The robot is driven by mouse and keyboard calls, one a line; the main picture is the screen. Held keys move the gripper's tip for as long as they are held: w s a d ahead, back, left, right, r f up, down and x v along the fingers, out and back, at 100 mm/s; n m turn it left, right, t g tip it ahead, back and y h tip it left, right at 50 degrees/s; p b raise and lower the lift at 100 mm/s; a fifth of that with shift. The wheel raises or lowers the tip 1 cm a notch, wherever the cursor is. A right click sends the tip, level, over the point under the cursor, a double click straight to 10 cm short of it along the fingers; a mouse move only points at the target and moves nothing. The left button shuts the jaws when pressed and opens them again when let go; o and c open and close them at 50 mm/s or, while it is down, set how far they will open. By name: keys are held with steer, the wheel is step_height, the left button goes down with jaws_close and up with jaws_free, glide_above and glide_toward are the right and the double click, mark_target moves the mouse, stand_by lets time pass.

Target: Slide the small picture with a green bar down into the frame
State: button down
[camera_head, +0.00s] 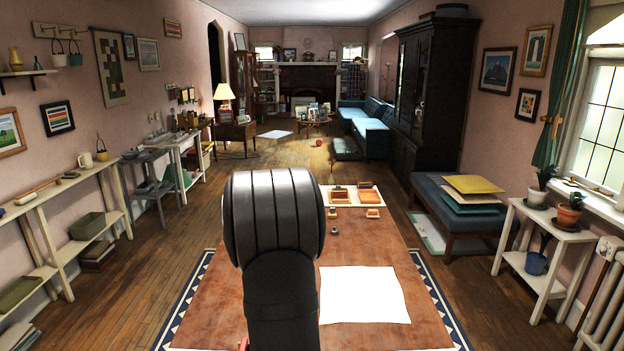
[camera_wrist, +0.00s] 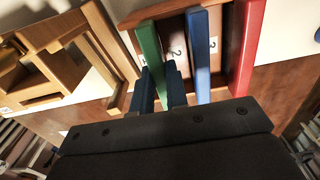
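In the wrist view the small picture's green bar (camera_wrist: 147,42) lies along the left side of a brown wooden holder (camera_wrist: 171,28). A blue bar (camera_wrist: 198,55) and a red bar (camera_wrist: 247,45) lie to its right in the same holder. My gripper (camera_wrist: 160,72) has its two dark fingers apart at the near end of the green bar, with a narrow gap between them. I cannot tell whether they touch the bar. A light wooden frame-like piece (camera_wrist: 75,55) stands to the left. In the head view my arm hides the gripper.
In the head view a brown table (camera_head: 390,245) carries a large white sheet (camera_head: 365,295) at the near right. Small wooden items (camera_head: 368,196) stand on a pale mat at its far end. A blue bench (camera_head: 440,195) is to the right of the table.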

steer(key=shift+r, duration=4.25)
steer(key=c, duration=2)
jaws_free()
jaws_close()
steer(key=d+r+n, duration=0.1)
steer(key=d+r, duration=0.4)
steer(key=d, duration=0.3)
steer(key=shift+s+d, duration=0.4)
steer(key=shift+f, duration=2.45)
